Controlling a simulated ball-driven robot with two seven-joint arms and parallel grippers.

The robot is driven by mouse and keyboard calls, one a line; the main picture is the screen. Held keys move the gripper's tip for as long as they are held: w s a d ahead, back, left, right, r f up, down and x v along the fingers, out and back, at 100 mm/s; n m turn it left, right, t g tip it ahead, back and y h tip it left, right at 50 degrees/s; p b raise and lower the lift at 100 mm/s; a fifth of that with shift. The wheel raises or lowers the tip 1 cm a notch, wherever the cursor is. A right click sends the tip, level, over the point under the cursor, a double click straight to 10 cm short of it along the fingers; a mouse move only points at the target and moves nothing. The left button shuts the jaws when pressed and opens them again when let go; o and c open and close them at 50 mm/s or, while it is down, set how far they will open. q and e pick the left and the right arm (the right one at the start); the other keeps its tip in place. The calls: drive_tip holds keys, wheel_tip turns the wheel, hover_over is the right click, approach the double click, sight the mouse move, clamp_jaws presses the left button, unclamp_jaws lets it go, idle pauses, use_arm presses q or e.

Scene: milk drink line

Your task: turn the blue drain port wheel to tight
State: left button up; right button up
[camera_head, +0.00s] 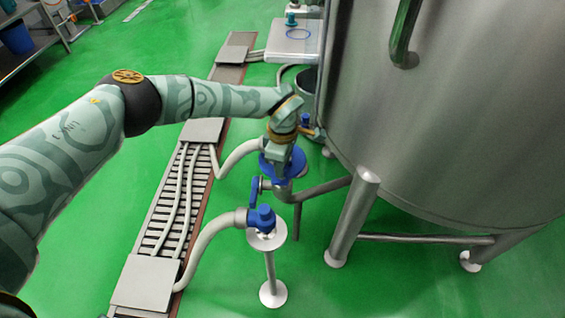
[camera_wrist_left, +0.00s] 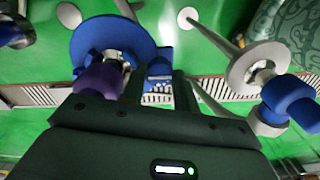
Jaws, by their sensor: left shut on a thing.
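The blue wheel (camera_head: 299,163) sits on a pipe fitting beside the steel tank in the head view, partly hidden by my left gripper (camera_head: 281,172). In the left wrist view the blue wheel (camera_wrist_left: 110,36) is a flat disc at the upper left, with a purple part below it. My left gripper (camera_wrist_left: 160,72) points down at the wheel and is shut on its rim. The exact contact at the fingertips is hard to see. My right gripper is in neither view.
A blue-capped valve (camera_head: 262,218) on a white flanged stand is close in front of the wheel. The large steel tank (camera_head: 440,130) and its leg (camera_head: 352,222) stand to the right. Grey hoses (camera_head: 212,232) cross the floor drain grating (camera_head: 172,205). Green floor is open at the bottom right.

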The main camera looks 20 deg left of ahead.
use_arm(q)
drive_tip(key=o, duration=1)
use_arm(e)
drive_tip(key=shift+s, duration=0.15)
use_arm(q)
drive_tip(key=shift+r, duration=0.2)
wheel_tip(320, 180, up, 5)
drive_tip(key=shift+w+r+p, duration=0.1)
drive_tip(key=shift+r+p, duration=0.1)
drive_tip(key=shift+p, duration=1)
wheel_tip(320, 180, up, 10)
drive_tip(key=p, duration=0.3)
drive_tip(key=shift+r, duration=0.25)
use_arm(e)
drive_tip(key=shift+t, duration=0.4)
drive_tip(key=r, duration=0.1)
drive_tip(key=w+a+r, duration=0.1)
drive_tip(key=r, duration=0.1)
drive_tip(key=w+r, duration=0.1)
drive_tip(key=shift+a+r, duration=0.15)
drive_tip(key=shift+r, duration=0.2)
use_arm(q)
drive_tip(key=shift+f, duration=0.1)
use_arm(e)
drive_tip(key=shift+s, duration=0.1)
